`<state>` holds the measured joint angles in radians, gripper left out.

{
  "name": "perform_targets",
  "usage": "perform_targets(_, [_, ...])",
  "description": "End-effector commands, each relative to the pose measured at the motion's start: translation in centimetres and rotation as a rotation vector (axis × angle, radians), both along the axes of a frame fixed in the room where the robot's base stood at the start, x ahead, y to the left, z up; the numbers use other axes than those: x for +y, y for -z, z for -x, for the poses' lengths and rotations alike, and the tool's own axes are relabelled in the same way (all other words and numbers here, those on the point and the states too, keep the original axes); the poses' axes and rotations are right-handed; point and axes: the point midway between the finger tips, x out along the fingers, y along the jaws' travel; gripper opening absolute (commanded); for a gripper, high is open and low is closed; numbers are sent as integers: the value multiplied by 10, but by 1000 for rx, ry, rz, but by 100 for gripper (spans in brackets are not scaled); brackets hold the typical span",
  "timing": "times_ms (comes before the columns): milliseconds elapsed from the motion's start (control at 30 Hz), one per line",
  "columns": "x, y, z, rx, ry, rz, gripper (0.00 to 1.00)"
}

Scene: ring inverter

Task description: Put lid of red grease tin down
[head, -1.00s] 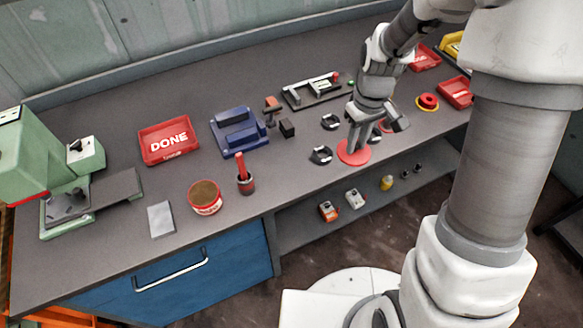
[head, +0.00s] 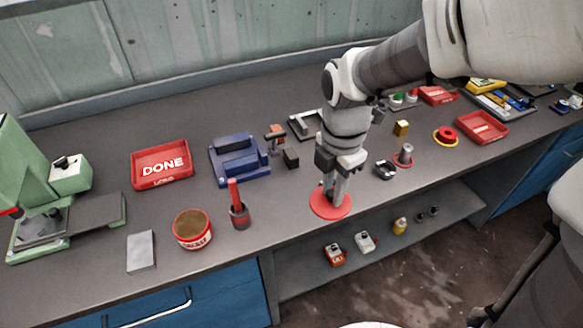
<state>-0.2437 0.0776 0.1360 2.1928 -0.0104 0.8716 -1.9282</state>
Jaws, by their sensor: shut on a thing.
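The red lid (head: 322,207) is a flat round disc held in my gripper (head: 333,194). My gripper points down and is shut on the lid near the bench's front edge. I cannot tell how far the lid is above the bench. The red grease tin (head: 192,230) stands open on the bench to the left, with brown grease showing inside and a pale label band on its side.
A grey block (head: 141,251) lies left of the tin. Behind are the red DONE tray (head: 162,184), a blue fixture (head: 238,162) and a small dark block (head: 291,158). Dark ring (head: 385,170) and a grey cylinder (head: 404,155) stand right of my gripper. Bare bench shows around the tin.

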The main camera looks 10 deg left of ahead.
Motion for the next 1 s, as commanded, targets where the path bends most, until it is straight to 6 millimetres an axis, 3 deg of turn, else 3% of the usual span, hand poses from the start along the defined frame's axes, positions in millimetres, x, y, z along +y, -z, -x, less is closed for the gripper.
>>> perform_targets(167, [9, 5, 1, 0, -70, 3, 0])
perform_targets(700, [100, 65, -41, 1, -72, 3, 0])
perform_targets(1000, [109, 84, -45, 1, -68, 3, 0])
